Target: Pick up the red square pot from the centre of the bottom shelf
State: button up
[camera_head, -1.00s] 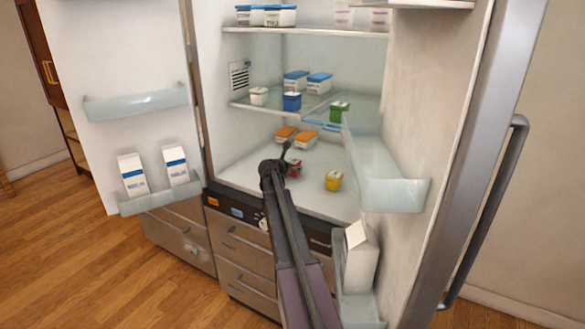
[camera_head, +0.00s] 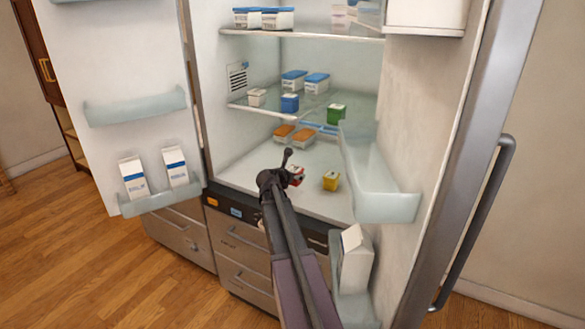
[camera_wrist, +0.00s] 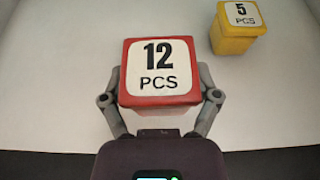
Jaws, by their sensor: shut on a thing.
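The red square pot (camera_wrist: 126,90) has a white lid label reading "12 PCS". It sits between the two fingers of my gripper (camera_wrist: 160,98) in the wrist view, and the fingers are shut on its sides. In the head view the red pot (camera_head: 297,174) shows at the front centre of the fridge's bottom shelf (camera_head: 250,170), partly hidden by my gripper. I cannot tell whether the pot still touches the shelf.
A yellow pot (camera_head: 331,181) labelled "5 PCS" stands to the right of the red pot. Orange-lidded containers (camera_head: 303,137) stand farther back. The open right door's clear bin (camera_head: 385,204) juts in on the right. The shelf's left part is free.

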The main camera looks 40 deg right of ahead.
jog(key=shift+s+a+r, duration=0.1)
jog(key=shift+s+a, duration=0.35)
jog(key=shift+s, duration=0.3)
jog(key=shift+s+a+r, duration=0.1)
jog(key=shift+s+a, duration=0.3)
jog(key=shift+s, duration=0.3)
